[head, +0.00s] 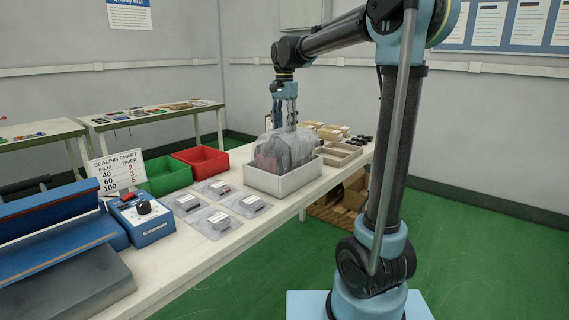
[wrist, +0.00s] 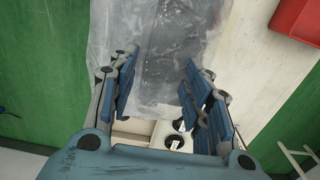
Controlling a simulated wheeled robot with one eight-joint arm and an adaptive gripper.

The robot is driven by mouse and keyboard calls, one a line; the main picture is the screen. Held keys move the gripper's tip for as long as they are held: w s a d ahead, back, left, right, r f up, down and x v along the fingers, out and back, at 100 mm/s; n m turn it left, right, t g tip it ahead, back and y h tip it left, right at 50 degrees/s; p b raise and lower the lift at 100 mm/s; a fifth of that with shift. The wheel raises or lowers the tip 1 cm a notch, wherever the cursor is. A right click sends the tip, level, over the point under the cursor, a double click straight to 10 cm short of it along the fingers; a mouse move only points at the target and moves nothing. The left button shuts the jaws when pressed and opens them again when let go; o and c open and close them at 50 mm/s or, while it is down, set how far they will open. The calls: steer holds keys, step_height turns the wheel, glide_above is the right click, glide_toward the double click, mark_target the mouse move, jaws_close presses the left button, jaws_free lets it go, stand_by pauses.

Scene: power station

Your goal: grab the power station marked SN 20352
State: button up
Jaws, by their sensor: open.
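A white bin (head: 283,184) on the workbench holds a bulky grey thing wrapped in clear plastic (head: 287,150), with a dark red patch showing at its left. I cannot read any SN marking, so I cannot tell whether this is the power station SN 20352. My gripper (head: 284,118) points down at the top of the wrapped bundle, open. In the wrist view my gripper (wrist: 155,95) has its blue-padded fingers apart, and the crumpled plastic (wrist: 165,50) shows beyond and between them. I cannot tell whether the fingers touch it.
Several flat bagged items with white labels (head: 245,203) lie left of the bin, their text unreadable. A red bin (head: 201,161), a green bin (head: 165,176) and a blue sealer (head: 141,219) stand farther left. Cardboard trays (head: 338,153) and small dark items sit behind the bin.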

mark_target(284, 131)
steer(key=shift+s+f, duration=0.15)
steer(key=shift+f, duration=1.95)
jaws_close()
